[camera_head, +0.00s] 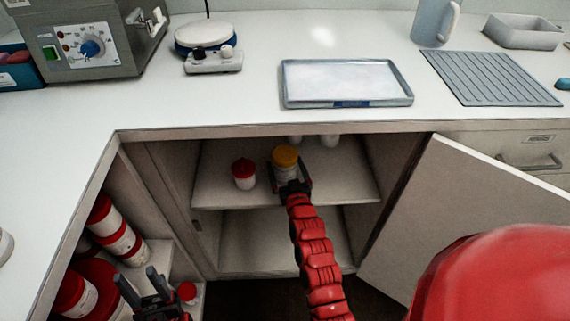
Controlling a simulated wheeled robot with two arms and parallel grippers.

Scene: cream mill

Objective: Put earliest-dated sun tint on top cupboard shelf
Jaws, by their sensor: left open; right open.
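The cupboard's top shelf (335,190) shows through its open front. Any tint names or dates are too small to read. My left gripper (140,283) is open and empty at the lower left, near the red and white containers (113,227).
The cupboard door (455,205) stands open at the right. Pale objects (329,141) sit deeper on the shelf, partly hidden by the counter edge. A tray (346,83), scale (206,38) and grey machine (88,40) are on the counter. The lower shelf (258,243) looks empty where visible.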

